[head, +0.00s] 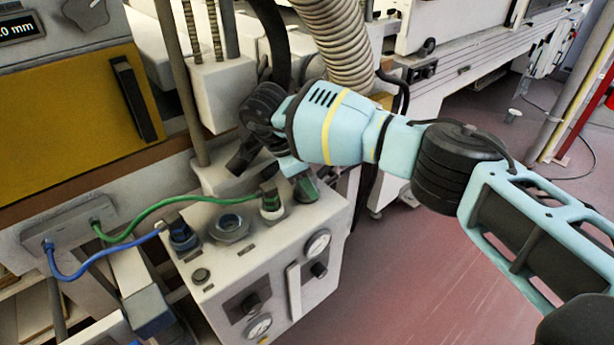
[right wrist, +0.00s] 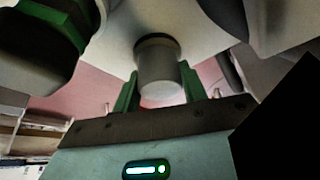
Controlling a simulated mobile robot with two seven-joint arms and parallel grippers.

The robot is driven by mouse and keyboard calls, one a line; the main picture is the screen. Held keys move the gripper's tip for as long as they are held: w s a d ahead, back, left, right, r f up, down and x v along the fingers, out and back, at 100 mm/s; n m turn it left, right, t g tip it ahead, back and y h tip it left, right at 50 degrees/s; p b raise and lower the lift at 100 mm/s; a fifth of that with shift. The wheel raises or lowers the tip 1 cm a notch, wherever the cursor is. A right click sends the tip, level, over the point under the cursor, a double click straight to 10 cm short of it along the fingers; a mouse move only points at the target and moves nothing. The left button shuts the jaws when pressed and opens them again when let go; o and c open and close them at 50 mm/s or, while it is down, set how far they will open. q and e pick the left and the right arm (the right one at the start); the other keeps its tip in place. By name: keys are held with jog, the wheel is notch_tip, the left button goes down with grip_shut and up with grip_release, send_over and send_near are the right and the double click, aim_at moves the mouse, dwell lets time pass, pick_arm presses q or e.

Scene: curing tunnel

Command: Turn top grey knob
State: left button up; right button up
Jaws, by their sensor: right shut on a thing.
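A short grey cylindrical knob (right wrist: 159,72) stands out from a pale surface in the right wrist view. My right gripper (right wrist: 160,92) has its two green fingers on either side of this knob and is shut on it. In the head view my right gripper (head: 292,168) is at the top edge of the grey control box (head: 215,285), behind the coloured connectors. The knob between the fingers is hidden there by the gripper and wrist. My left gripper is not in view.
A green cable (head: 150,212) and a blue cable (head: 90,273) run left from connectors. A ribbed hose (head: 335,45) hangs close behind my right arm. Open floor lies at right.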

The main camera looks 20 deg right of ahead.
jog(key=shift+r+m+g, duration=0.1)
jog(key=shift+m+g, duration=0.3)
jog(key=shift+m, duration=0.6)
jog(key=o, duration=1)
jog(key=shift+c, duration=0.2)
